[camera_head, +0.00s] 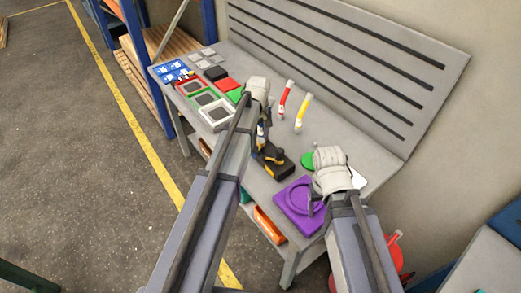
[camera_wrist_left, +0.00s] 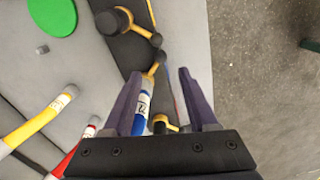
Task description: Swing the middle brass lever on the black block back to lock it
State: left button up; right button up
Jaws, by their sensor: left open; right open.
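The black block (camera_wrist_left: 127,48) lies at the table's front edge, with brass levers along it. One brass lever (camera_wrist_left: 140,26) with a black knob is at the top of the left wrist view. The middle brass lever (camera_wrist_left: 154,70) is just ahead of my left fingertips. Another brass lever (camera_wrist_left: 163,121) shows between the fingers, beside a blue tube (camera_wrist_left: 141,112). My left gripper (camera_wrist_left: 157,76) is open, its purple fingers either side of these parts. In the head view the block (camera_head: 277,163) is partly hidden by my left arm. My right gripper (camera_head: 331,170) is open above the table, fingertips unclear.
A purple tray (camera_head: 299,207) lies below my right gripper. A green disc (camera_head: 309,160) is behind it. Colored frames and tiles fill the left end. The back middle of the table is clear.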

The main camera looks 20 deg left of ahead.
aim_at(258, 151)
pick_arm(q)
notch_tip(258, 151, down, 7)
jog(key=b, duration=0.6)
pick_arm(e)
notch_tip(258, 151, down, 7)
jog(key=shift+r, duration=0.1)
pick_arm(q)
jog(key=shift+r, duration=0.1)
jog(key=shift+c, duration=0.2)
grip_shut()
jog(key=shift+a, duration=0.1)
dwell(0.3)
